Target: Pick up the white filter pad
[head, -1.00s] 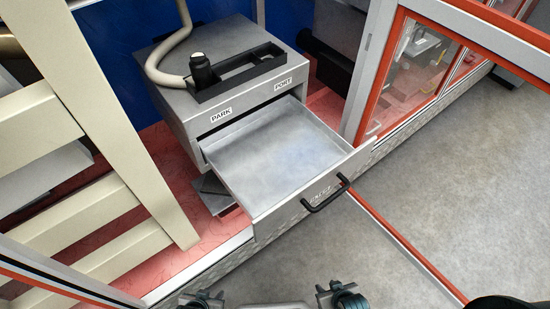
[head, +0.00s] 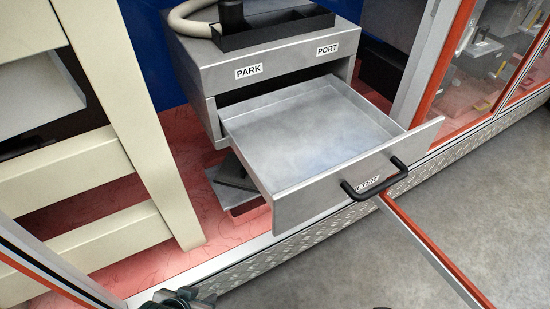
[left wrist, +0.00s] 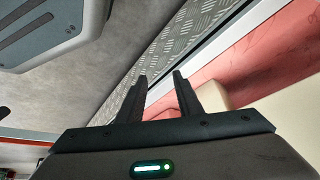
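I do not see a white filter pad in either view. A grey metal drawer (head: 300,204) stands pulled out of a grey cabinet (head: 285,68) in the head view. Its tray floor looks bare. A label on its front, partly hidden by the black handle (head: 376,180), seems to read FILTER. My left gripper (left wrist: 160,84) is open and empty in the left wrist view, its two dark fingers apart. In the head view, dark parts of my left arm show at the bottom edge, in front of the drawer. My right gripper is not visible.
Cream slats (head: 115,120) stand at left. An orange-framed glass panel (head: 490,70) stands at right. A red-edged bar (head: 435,250) runs below the handle.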

